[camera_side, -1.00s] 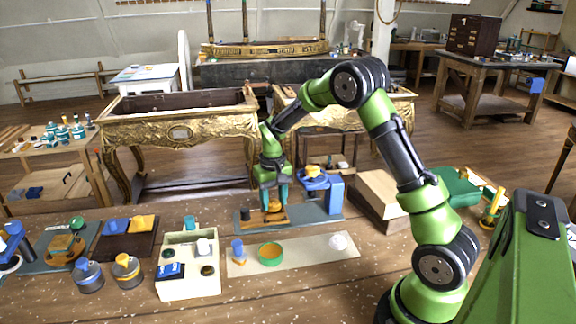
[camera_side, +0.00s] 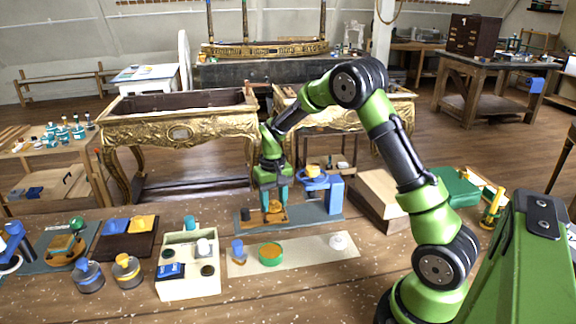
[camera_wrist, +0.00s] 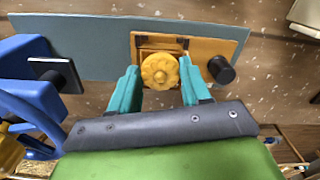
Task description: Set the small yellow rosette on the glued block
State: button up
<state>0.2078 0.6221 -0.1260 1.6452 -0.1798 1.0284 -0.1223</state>
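The small yellow rosette (camera_wrist: 160,70) sits on a yellow-orange block (camera_wrist: 147,48) in the wrist view, roughly centred on it. In the side view the rosette (camera_side: 275,206) shows low between my fingertips. In the side view my gripper (camera_side: 274,203) is down over the block. The block stands on a grey-blue strip (camera_wrist: 90,35). Any glue on the block is hidden.
A blue stand (camera_side: 335,195) with a yellow piece on top is close at the right. A black knob (camera_wrist: 222,70) is beside the block. A pale mat (camera_side: 305,252) with a green-rimmed dish (camera_side: 270,253) and a cream box (camera_side: 190,280) lie nearer the camera.

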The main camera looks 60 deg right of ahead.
jog(key=o, duration=0.5)
jog(key=shift+c, duration=0.2)
notch_tip(320, 180, up, 17)
dwell(0.4)
jog(key=s+a+r+n+t+y, duration=0.2)
jog(key=s+a+t, duration=0.5)
jog(key=s+a, duration=1)
jog(key=s+r, duration=0.1)
jog(key=s, duration=0.2)
